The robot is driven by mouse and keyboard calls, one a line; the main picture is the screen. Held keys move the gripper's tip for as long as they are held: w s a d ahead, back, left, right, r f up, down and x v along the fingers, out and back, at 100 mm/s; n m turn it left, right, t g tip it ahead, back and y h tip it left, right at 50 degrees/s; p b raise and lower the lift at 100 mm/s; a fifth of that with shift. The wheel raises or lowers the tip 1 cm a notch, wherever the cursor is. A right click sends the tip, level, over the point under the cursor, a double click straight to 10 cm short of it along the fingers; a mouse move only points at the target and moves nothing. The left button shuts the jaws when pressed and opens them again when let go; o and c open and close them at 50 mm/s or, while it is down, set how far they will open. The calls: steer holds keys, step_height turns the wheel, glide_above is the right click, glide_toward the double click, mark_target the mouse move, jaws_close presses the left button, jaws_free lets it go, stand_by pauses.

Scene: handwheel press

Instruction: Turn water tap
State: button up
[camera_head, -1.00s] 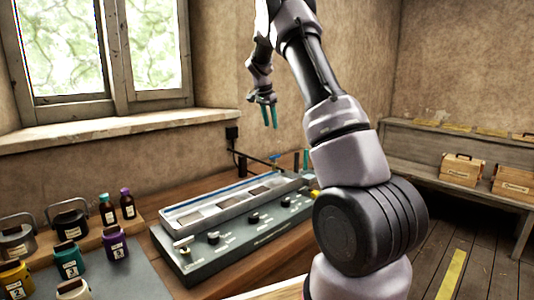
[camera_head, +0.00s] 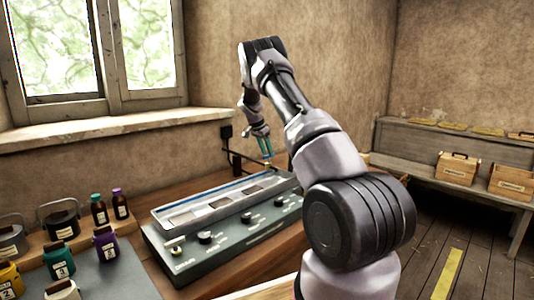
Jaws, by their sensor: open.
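My gripper (camera_head: 266,155) has two teal fingers, set apart and pointing down, with nothing between them. It hangs above the far right end of a long grey console (camera_head: 225,220) with an open tray on top and several black knobs. A thin dark pipe (camera_head: 238,165) stands by the wall behind the console, below a black wall box (camera_head: 226,132). It may belong to the water tap, but I cannot tell. The pipe's right end lies near or behind my fingers.
Several labelled bottles and jars, among them a purple one (camera_head: 106,243) and a teal one (camera_head: 58,261), stand left of the console. The window sill (camera_head: 110,130) runs along the wall behind. Wooden boxes (camera_head: 458,168) sit on a bench at the right.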

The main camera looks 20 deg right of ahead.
steer(key=shift+d+f, duration=0.15)
steer(key=shift+f, duration=0.3)
jaws_close()
steer(key=n, duration=0.1)
steer(key=n+t, duration=0.1)
steer(key=n, duration=0.1)
steer(key=n+y, duration=0.1)
steer(key=n, duration=0.1)
steer(key=shift+s+d+r+t, duration=0.1)
steer(key=shift+s+d+t, duration=0.15)
steer(key=shift+t, duration=0.15)
steer(key=shift+n+t+y, duration=0.4)
steer(key=shift+n+y, duration=0.4)
steer(key=shift+n, duration=1.6)
